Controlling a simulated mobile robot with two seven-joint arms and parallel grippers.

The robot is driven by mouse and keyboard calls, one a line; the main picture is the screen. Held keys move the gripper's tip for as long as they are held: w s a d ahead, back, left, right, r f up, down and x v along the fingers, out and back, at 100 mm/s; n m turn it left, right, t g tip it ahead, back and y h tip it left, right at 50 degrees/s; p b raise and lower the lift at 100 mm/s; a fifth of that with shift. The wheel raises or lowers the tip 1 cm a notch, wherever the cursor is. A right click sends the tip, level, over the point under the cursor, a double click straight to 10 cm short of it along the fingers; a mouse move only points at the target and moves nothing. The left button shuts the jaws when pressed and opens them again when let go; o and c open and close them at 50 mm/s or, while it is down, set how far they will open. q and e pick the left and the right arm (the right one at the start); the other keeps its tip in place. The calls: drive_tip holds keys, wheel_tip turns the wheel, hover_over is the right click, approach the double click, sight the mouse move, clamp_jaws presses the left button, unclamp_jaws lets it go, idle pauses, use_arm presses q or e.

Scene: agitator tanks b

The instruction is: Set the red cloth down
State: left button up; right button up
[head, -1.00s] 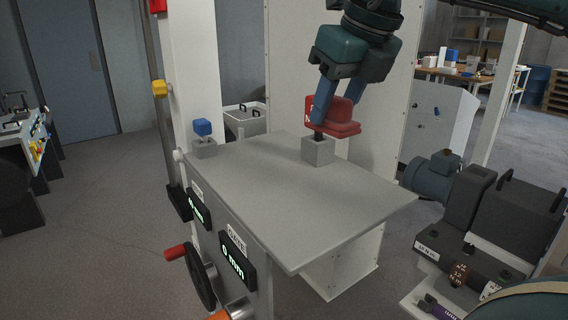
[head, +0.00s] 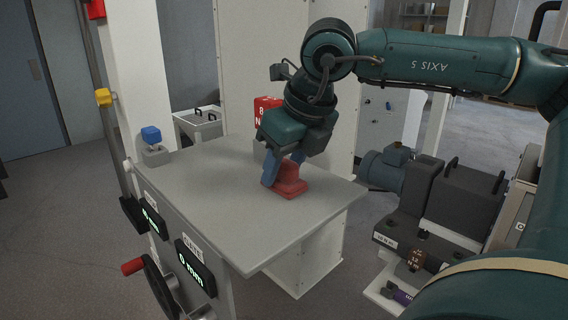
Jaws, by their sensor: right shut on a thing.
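The red cloth (head: 289,184) is a small folded red bundle at the right part of the grey table top (head: 215,190). My right gripper (head: 282,174) points down with its blue fingers on either side of the cloth, shut on it. The cloth's underside appears to be at the table surface; whether it bears its weight there I cannot tell. The fingers and gripper body hide part of the cloth. My left gripper is not in view.
A red block with white lettering (head: 264,107) stands behind my gripper at the table's back. A blue knob on a grey block (head: 151,136) sits at the back left corner. Digital readouts and a handwheel (head: 160,287) are on the front. The table's left and middle are clear.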

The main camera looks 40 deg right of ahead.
drive_tip(key=o, duration=0.9)
drive_tip(key=shift+f, duration=0.1)
drive_tip(key=v, duration=1.2)
